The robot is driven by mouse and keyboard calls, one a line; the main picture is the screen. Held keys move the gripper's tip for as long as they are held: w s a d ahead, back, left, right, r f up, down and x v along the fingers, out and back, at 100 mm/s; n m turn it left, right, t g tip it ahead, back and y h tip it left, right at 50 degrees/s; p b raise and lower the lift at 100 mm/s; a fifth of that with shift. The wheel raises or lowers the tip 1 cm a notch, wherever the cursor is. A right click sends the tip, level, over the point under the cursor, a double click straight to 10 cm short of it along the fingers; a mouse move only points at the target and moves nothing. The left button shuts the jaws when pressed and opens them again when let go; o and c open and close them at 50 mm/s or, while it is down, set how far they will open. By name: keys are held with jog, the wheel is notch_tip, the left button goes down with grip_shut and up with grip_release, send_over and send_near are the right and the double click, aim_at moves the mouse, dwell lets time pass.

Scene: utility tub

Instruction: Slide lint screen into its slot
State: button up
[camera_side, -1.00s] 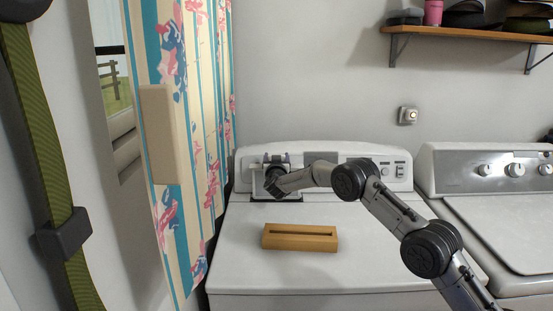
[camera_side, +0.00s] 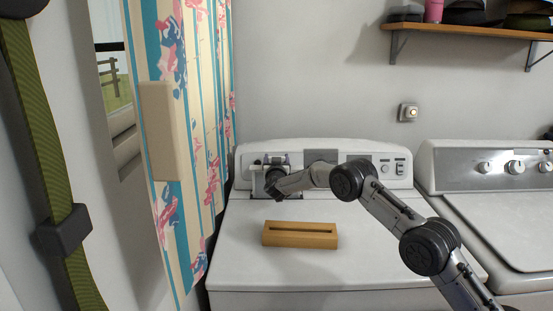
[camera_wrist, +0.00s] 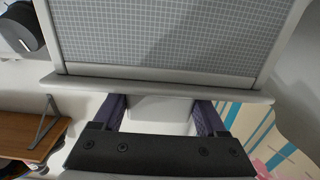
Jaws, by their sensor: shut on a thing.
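The lint screen (camera_wrist: 170,40) has a grey mesh in a pale frame and fills the top of the wrist view. My gripper (camera_wrist: 160,108) is shut on the screen's pale tab (camera_wrist: 160,110), one purple finger at each side. In the side view my gripper (camera_side: 272,163) is at the left of the white dryer's (camera_side: 375,245) top, close to its control panel. The screen (camera_side: 259,183) shows there as a small pale panel, partly behind my wrist. I cannot tell whether its lower edge is inside the slot or only above it.
A wooden block (camera_side: 300,242) with a long empty groove sits on the dryer top in front of my gripper. A striped curtain (camera_side: 195,130) hangs close at the left. A second machine (camera_side: 490,200) stands at the right. The dryer top around the block is clear.

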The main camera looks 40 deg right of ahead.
jog(key=shift+f, duration=1.95)
jog(key=shift+f, duration=0.25)
jog(key=shift+r, duration=3.05)
jog(key=shift+r, duration=0.1)
jog(key=shift+r, duration=0.45)
jog(key=shift+f, duration=2.3)
